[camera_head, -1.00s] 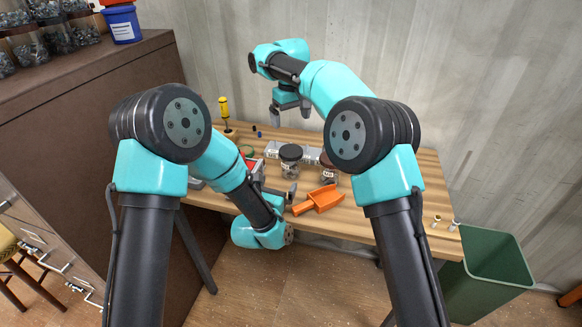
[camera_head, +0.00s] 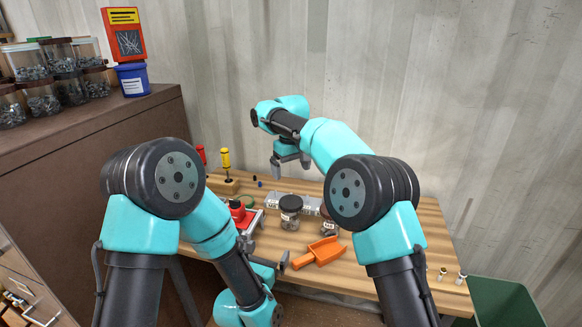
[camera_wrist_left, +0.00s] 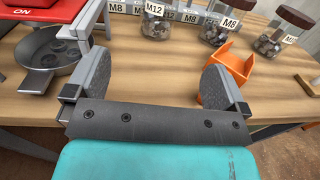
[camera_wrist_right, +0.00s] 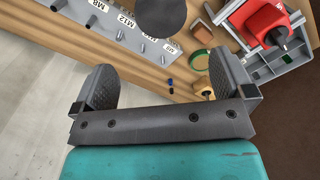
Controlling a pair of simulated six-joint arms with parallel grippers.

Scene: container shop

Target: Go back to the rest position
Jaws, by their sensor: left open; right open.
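My left gripper (camera_head: 267,256) is open and empty at the table's front edge, left of the orange scoop (camera_head: 318,252). In the left wrist view, nothing is between its jaws (camera_wrist_left: 160,82). My right gripper (camera_head: 290,165) is open and empty, raised above the back of the table (camera_head: 395,255), pointing down. In the right wrist view, the jaws (camera_wrist_right: 165,82) are spread with only distant table and wall between them. Both arms are bent at the elbow.
Jars with dark lids (camera_head: 290,212) stand mid-table, before a labelled rail (camera_wrist_right: 125,30). A red device (camera_head: 240,212) and a screwdriver stand (camera_head: 226,186) are at the left. A green bin (camera_head: 505,305) is at the right. A brown cabinet (camera_head: 90,170) carries jars and a blue bucket (camera_head: 132,80).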

